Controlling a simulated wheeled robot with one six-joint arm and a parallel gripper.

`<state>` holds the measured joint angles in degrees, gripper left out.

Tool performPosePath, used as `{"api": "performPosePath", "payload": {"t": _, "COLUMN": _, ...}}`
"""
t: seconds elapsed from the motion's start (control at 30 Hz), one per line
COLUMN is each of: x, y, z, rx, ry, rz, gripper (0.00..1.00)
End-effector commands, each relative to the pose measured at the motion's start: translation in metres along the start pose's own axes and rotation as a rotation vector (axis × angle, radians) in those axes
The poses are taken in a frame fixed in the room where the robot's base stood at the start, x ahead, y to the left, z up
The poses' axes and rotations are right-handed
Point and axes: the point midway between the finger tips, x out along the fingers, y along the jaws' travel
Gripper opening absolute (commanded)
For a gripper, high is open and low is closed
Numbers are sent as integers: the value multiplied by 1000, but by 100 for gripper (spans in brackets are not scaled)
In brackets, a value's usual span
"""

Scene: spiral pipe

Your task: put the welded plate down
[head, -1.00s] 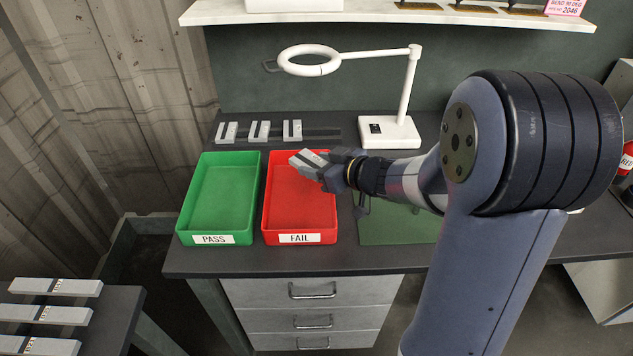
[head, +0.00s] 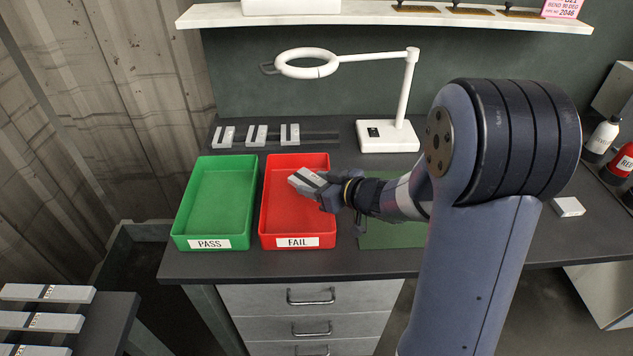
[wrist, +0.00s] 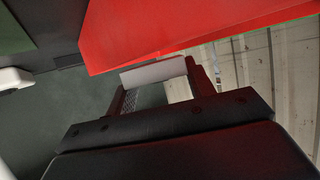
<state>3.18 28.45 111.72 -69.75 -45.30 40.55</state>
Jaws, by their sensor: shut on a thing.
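My gripper (head: 328,190) is shut on the welded plate (head: 309,181), a grey metal piece with a darker line across it. The plate is tilted and overlaps the right part of the red FAIL tray (head: 297,242) in the head view; its exact height over the tray is hard to tell. In the wrist view the plate (wrist: 153,74) shows as a pale strip between the fingers, with the red tray (wrist: 150,30) close beyond it. The green PASS tray (head: 210,244) stands to the left. Both trays look empty.
A white ring lamp (head: 388,136) stands behind the trays. Several grey plates lie on a rack (head: 320,135) at the back and on a side table (head: 112,320) at lower left. A green mat (head: 390,236) lies right of the red tray. Bottles (head: 602,135) stand at far right.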

Motion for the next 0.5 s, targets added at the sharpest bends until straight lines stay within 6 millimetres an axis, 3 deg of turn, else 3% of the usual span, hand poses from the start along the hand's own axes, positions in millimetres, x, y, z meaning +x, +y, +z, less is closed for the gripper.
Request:
{"api": "performPosePath", "payload": {"t": 0.17, "x": 1, "y": 0, "z": 1, "rx": 0, "ry": 4, "rz": 0, "gripper": 6}}
{"api": "performPosePath", "payload": {"t": 0.2, "x": 1, "y": 0, "z": 3, "rx": 1, "ry": 0, "rz": 0, "gripper": 52}}
{"api": "performPosePath", "payload": {"t": 0.5, "x": 1, "y": 0, "z": 3, "rx": 0, "ry": 0, "rz": 0, "gripper": 72}}
